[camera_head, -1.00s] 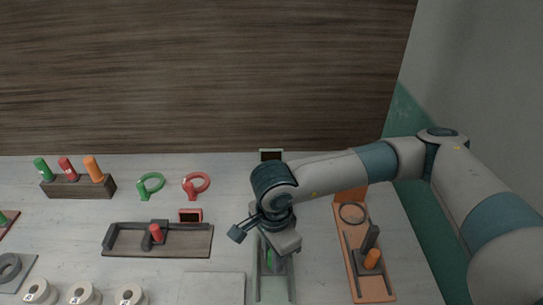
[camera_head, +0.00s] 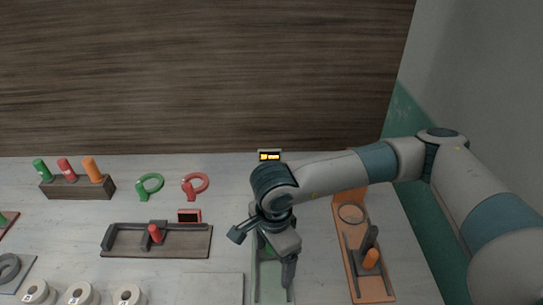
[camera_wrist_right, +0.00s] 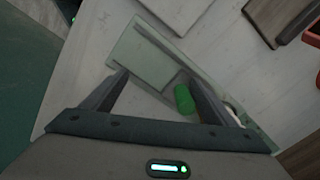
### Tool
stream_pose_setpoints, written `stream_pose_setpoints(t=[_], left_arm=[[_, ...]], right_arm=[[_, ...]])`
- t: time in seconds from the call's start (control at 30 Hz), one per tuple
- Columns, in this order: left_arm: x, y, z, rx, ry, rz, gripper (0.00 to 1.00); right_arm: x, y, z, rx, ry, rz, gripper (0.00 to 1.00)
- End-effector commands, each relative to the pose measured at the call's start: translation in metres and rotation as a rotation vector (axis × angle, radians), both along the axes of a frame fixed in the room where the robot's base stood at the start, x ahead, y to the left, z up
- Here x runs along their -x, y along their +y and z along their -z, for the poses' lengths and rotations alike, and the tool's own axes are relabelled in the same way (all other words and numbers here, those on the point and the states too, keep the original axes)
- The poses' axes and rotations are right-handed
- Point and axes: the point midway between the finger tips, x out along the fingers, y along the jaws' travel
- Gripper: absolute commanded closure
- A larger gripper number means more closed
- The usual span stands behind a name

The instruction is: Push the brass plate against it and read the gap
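My right gripper (camera_head: 289,275) is low over the pale green fixture (camera_head: 262,290) at the front middle. In the right wrist view its two fingers (camera_wrist_right: 158,78) are spread apart. A green knob (camera_wrist_right: 184,98) is beside the inner side of the right-hand finger; whether they touch I cannot tell. A grey bar lies close by it on the fixture (camera_wrist_right: 137,58). I cannot make out any brass-coloured plate. A small display (camera_head: 269,156) behind the fixture is lit with yellow marks too small to read. My left gripper is not in view.
A wooden fixture with a red knob (camera_head: 155,234) is to the left, with a dark red-framed display (camera_head: 190,216). An orange fixture (camera_head: 357,279) stands close on the right. Green and red rings, a peg block (camera_head: 79,187) and several white rolls are further left.

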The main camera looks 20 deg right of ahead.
Motion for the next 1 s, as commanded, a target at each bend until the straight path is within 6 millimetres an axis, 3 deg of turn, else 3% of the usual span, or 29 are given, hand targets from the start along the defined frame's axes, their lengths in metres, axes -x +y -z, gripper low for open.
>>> stream_pose_setpoints(t=[0.07, 0.43, 1.0], left_arm=[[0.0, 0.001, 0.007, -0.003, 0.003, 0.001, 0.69], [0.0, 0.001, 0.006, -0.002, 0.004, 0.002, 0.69], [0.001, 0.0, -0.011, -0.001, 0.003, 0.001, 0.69]], right_arm=[[0.001, -0.001, 0.007, 0.002, 0.001, 0.001, 0.22], [0.0, -0.001, 0.002, 0.002, 0.0, 0.002, 0.22], [0.0, -0.001, -0.056, 0.001, 0.001, 0.0, 0.22]])
